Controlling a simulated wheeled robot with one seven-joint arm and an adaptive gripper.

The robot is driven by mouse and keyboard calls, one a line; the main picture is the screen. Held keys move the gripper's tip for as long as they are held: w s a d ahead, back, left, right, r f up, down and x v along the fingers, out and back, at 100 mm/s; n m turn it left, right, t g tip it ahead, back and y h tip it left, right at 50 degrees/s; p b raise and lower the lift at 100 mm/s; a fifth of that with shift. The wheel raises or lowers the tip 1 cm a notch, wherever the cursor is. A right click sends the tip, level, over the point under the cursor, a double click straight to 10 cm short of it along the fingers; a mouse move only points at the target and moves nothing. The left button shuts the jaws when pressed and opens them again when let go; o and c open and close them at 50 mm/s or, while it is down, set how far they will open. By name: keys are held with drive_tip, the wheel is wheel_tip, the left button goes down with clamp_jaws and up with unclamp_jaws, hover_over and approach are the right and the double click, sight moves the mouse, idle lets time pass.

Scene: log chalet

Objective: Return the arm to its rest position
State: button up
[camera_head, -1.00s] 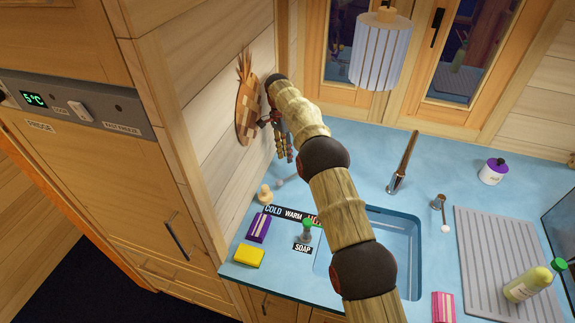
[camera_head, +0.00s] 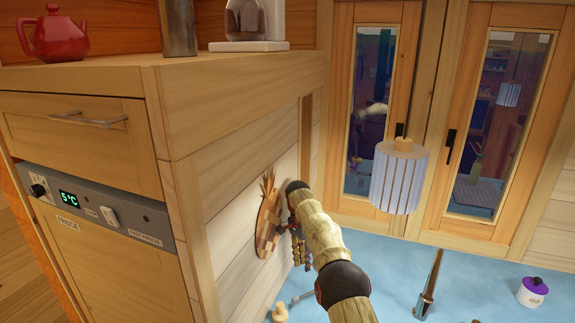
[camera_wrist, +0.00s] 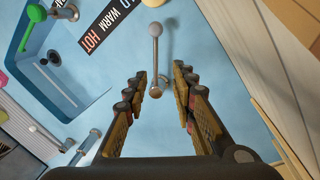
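My arm reaches forward over the blue counter (camera_head: 400,270) beside the plank wall, with its wrist bent. My gripper (camera_head: 301,256) is near the pineapple-shaped wooden board on the wall (camera_head: 268,225); I cannot tell from the head view whether they touch. In the wrist view my gripper (camera_wrist: 159,80) has its two fingers apart, pointing at the counter, with nothing held between them.
The wall is close on the gripper's right in the wrist view. A sink (camera_wrist: 60,60) and a label strip (camera_wrist: 105,35) lie to its left.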

wheel_tip(320, 180, down, 6)
drive_tip(key=s+f+n, duration=0.1)
drive_tip(key=s+n, duration=0.2)
drive_tip(key=n, duration=0.2)
drive_tip(key=s+d+r+n+t+b, duration=0.1)
drive_tip(key=s+d+r+n+b, duration=0.15)
drive_tip(key=s+r, duration=0.65)
drive_tip(key=s+d+r+n+t+b, duration=0.1)
drive_tip(key=s+d+r+n, duration=0.35)
drive_tip(key=s, duration=0.75)
drive_tip(key=s+d+r+t+b, duration=0.1)
drive_tip(key=s+t+b, duration=0.1)
drive_tip(key=s, duration=0.7)
drive_tip(key=s+d+r+t+b, duration=0.1)
drive_tip(key=s+d+r+b, duration=0.1)
drive_tip(key=s, duration=0.7)
drive_tip(key=s+d+r+t+y+b, duration=0.1)
drive_tip(key=s+d+r+t+b, duration=0.1)
drive_tip(key=s, duration=0.8)
drive_tip(key=shift+t, duration=0.3)
drive_tip(key=shift+w+d+r, duration=0.1)
drive_tip(key=shift+d, duration=0.05)
